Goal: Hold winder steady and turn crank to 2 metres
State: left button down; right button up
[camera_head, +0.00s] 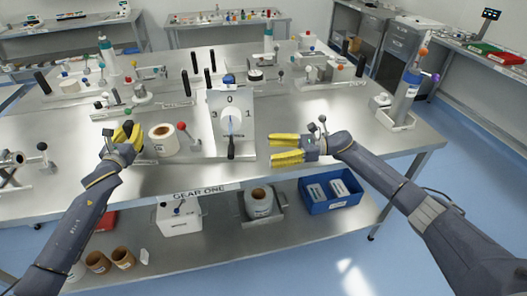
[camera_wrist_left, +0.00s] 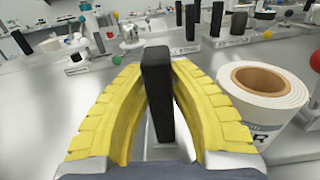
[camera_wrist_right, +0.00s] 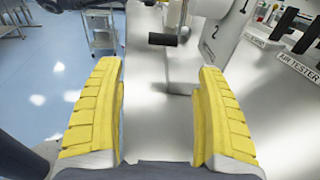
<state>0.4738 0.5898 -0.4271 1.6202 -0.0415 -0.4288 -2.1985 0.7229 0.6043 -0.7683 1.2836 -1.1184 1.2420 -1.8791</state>
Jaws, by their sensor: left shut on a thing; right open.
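The winder is a pale box (camera_head: 216,101) at the table's middle, its dial marked 0 at top, 3 at left and 1 at right. Its crank hangs down from the white hub, with a black knob (camera_head: 231,151) at the low end; a black knob also shows in the right wrist view (camera_wrist_right: 163,39). My left gripper (camera_head: 126,134) is shut on an upright black handle (camera_wrist_left: 157,95), left of a white roll (camera_head: 163,140). My right gripper (camera_head: 287,149) is open and empty, right of the crank and apart from it.
A red-knobbed lever (camera_head: 182,126) stands between the roll and the winder. Several black-handled fixtures crowd the table behind. A bottle stand (camera_head: 405,100) is at the right. A blue bin (camera_head: 333,203) sits on the lower shelf.

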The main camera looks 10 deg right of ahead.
jog(key=shift+d, duration=0.3)
